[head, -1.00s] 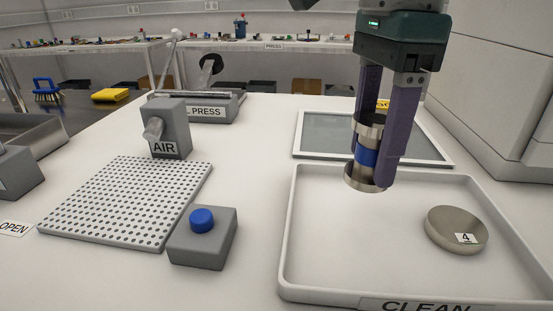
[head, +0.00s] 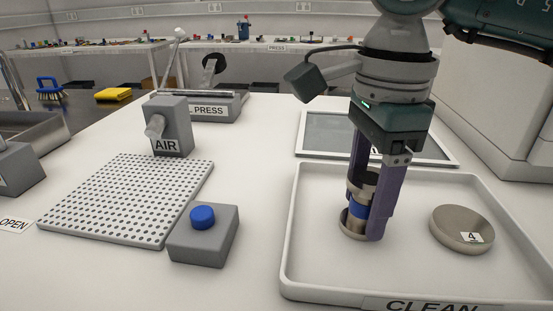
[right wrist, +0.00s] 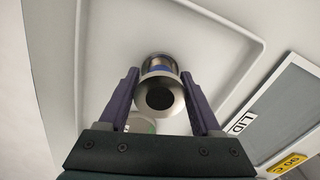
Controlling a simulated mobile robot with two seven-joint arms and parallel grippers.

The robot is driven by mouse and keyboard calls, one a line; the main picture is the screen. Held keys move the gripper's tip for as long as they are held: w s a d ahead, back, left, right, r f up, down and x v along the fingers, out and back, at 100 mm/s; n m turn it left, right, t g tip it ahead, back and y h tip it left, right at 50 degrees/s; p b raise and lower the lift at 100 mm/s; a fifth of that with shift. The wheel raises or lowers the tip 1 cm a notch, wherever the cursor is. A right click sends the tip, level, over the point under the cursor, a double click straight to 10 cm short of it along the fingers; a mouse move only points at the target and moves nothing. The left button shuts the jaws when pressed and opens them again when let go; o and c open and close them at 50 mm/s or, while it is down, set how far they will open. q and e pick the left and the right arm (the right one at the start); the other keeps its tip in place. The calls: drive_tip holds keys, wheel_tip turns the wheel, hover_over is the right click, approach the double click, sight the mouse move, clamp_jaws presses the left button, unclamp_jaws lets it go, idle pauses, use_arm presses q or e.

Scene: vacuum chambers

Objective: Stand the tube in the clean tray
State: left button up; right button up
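The tube (head: 358,210) is a short metal cylinder with a blue band and a wider flange at each end. It is upright inside the clean tray (head: 288,225), left of its middle, its lower flange at or very close to the tray floor. My right gripper (head: 367,228) points down with its purple fingers shut on the tube. In the right wrist view the tube (right wrist: 160,92) shows end-on, with a dark round opening, between the fingertips (right wrist: 160,75). My left gripper is out of view.
A round metal disc marked 4 (head: 462,230) lies in the tray, right of the tube. A grey panel in a white frame (head: 318,135) lies behind the tray. A blue-button box (head: 203,235), perforated plate (head: 125,200) and AIR box (head: 167,128) stand left.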

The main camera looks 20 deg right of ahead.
sight(371, 178)
drive_tip(key=o, duration=0.3)
drive_tip(key=shift+o, duration=0.2)
wheel_tip(371, 178, up, 12)
drive_tip(key=shift+r+p, duration=0.2)
drive_tip(key=shift+p, duration=0.45)
